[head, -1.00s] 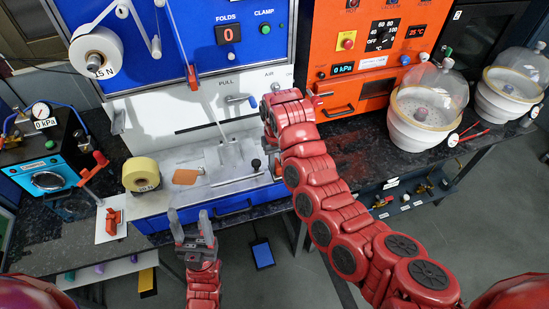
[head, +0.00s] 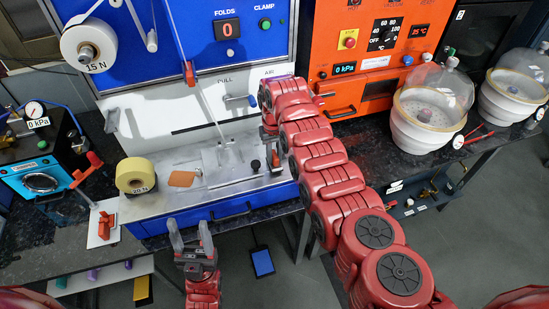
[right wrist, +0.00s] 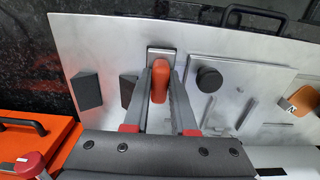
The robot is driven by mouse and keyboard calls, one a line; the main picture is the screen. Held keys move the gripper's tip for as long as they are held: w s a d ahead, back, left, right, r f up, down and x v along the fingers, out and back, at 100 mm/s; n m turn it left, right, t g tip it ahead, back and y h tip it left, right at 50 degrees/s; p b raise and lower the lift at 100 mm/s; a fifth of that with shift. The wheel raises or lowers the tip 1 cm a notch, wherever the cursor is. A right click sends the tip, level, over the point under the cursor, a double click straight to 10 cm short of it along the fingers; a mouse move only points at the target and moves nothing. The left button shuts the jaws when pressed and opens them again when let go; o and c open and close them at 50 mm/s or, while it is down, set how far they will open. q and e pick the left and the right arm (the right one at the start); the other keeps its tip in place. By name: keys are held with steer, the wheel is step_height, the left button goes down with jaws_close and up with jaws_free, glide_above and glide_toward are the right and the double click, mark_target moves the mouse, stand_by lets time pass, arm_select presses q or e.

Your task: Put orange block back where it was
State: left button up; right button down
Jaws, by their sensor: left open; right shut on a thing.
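The orange block (right wrist: 160,80) is between the two fingers of my right gripper (right wrist: 160,100) in the right wrist view, and the gripper is shut on it. The block's far end meets a small square metal fitting (right wrist: 160,55) on the steel plate; I cannot tell whether it is seated there. In the head view the block (head: 276,160) shows small and red-orange at the right end of the plate, below my right arm, which hides most of that gripper. My left gripper (head: 190,237) is open and empty in front of the blue drawer.
A black knob (right wrist: 208,78) and dark blocks (right wrist: 87,91) stand close to the held block. A flat orange piece (head: 182,179) and a yellow roll (head: 137,176) lie to the left. The orange oven (head: 370,85) stands right of the plate.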

steer(key=shift+f, duration=0.45)
steer(key=shift+f, duration=0.1)
steer(key=shift+f, duration=0.15)
steer(key=c, duration=0.7)
jaws_free()
steer(key=shift+c, duration=0.2)
steer(key=shift+r, duration=0.25)
